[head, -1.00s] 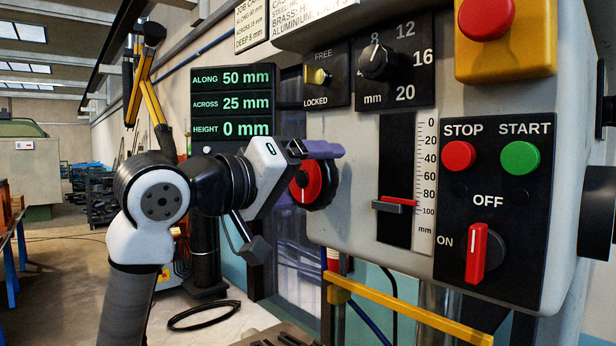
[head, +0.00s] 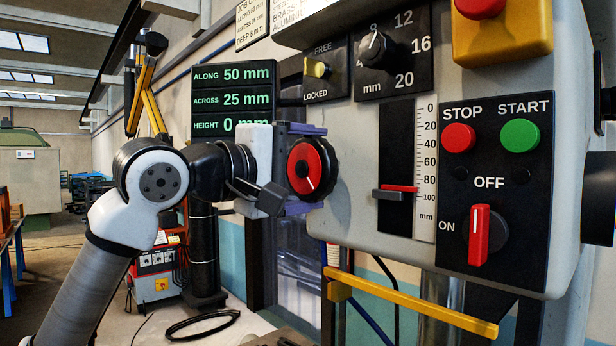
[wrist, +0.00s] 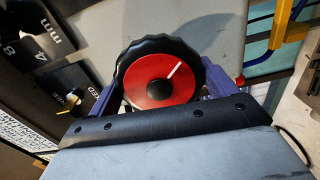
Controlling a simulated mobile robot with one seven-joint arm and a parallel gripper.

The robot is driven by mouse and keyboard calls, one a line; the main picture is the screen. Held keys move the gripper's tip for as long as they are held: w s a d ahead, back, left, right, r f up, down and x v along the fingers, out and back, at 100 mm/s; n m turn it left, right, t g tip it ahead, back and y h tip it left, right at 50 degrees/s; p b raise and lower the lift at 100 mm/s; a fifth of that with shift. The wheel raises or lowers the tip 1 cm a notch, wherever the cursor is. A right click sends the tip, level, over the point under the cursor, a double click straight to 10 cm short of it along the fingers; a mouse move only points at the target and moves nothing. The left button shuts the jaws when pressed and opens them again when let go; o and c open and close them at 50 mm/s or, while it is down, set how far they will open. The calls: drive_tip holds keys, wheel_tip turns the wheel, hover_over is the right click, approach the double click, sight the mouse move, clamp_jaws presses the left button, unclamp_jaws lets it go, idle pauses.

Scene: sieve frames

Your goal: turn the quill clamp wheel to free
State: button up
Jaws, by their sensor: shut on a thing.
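The quill clamp wheel (head: 308,168) is a black knurled wheel with a red face, at the left side of the machine head. In the head view its white mark points downward. The wheel also shows in the wrist view (wrist: 158,78), its mark toward the upper right. My gripper (head: 314,169) is shut on the wheel, with one purple finger above it and one below. In the wrist view the fingers lie on either side of the rim. A FREE/LOCKED plate (head: 325,88) with a brass knob (head: 317,70) is above the wheel; I cannot tell its exact setting.
A depth dial (head: 377,55), a red slider on a scale (head: 396,190) and a STOP/START panel (head: 492,240) are to the right. A yellow bar (head: 420,308) runs below the machine head. A readout (head: 232,90) stands behind my arm.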

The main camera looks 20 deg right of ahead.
drive_tip(key=n+b, duration=0.2)
drive_tip(key=n, duration=0.5)
drive_tip(key=shift+f, duration=0.15)
drive_tip(key=n+b, duration=0.2)
drive_tip(key=n, duration=0.4)
drive_tip(key=shift+n+b, duration=0.3)
drive_tip(key=shift+n, duration=0.1)
drive_tip(key=n+b, duration=0.1)
drive_tip(key=n, duration=0.6)
drive_tip(key=shift+s+b, duration=0.1)
drive_tip(key=shift+b, duration=0.25)
drive_tip(key=n, duration=0.6)
drive_tip(key=shift+n+b, duration=0.4)
drive_tip(key=o, duration=0.8)
drive_tip(key=shift+o, duration=0.2)
drive_tip(key=b+v, duration=0.3)
drive_tip(key=v, duration=1.1)
drive_tip(key=shift+d, duration=0.15)
